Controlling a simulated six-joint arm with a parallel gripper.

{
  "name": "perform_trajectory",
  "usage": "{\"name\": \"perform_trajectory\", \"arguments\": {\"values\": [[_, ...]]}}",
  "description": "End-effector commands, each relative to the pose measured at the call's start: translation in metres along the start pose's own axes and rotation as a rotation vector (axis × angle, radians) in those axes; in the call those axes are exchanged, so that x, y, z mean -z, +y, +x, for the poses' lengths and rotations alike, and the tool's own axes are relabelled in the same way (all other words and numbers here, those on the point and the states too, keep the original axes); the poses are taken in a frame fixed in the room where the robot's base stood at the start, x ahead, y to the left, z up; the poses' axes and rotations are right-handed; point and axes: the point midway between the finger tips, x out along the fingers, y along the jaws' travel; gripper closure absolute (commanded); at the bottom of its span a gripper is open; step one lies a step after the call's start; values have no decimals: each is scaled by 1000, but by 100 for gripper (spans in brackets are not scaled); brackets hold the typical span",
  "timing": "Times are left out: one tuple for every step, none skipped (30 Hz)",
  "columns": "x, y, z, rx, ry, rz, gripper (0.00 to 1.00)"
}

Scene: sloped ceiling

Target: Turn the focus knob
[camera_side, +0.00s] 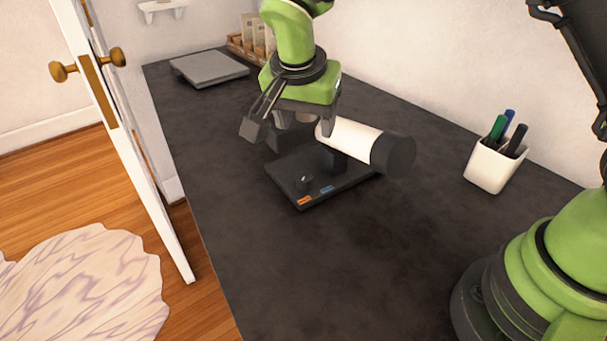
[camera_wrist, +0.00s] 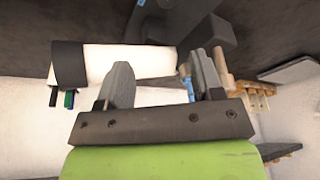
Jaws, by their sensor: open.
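A scope-like device with a white tube (camera_side: 350,137) and a black end cap (camera_side: 397,155) stands on a dark base plate (camera_side: 335,186). A small dark knob (camera_side: 303,182) with a light mark sits on the plate near an orange and a blue label; I cannot tell if it is the focus knob. My gripper (camera_side: 290,128) is open above the plate's far part, at the tube's far end. In the wrist view the tube (camera_wrist: 105,62) lies past my gripper's fingers (camera_wrist: 163,66). A tan part (camera_wrist: 221,68) shows beside the right finger; what it is stays unclear.
A white cup of pens (camera_side: 494,165) stands to the right near the wall. A flat grey slab (camera_side: 208,68) and a wooden box with cards (camera_side: 252,38) are at the back. A door (camera_side: 130,130) stands at the left. The table's front is clear.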

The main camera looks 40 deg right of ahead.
Motion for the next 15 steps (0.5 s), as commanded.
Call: {"name": "perform_trajectory", "arguments": {"values": [[-8, -7, 15, -22, 17, 15, 39], [-11, -10, 22, -30, 29, 26, 39], [-15, -14, 30, -38, 41, 41, 39], [-17, -16, 34, -41, 49, 50, 39], [-19, -17, 38, -45, 56, 59, 39], [-21, -19, 42, -48, 63, 67, 39], [-22, -20, 45, -50, 67, 71, 39], [-22, -20, 47, -51, 70, 74, 39], [-23, -20, 50, -53, 73, 78, 39], [-23, -20, 52, -54, 73, 80, 39], [-23, -20, 55, -55, 74, 81, 39], [-22, -20, 60, -56, 73, 80, 39], [-22, -19, 65, -57, 73, 81, 39], [-21, -19, 70, -57, 73, 82, 39], [-21, -18, 77, -58, 72, 81, 39]]}}
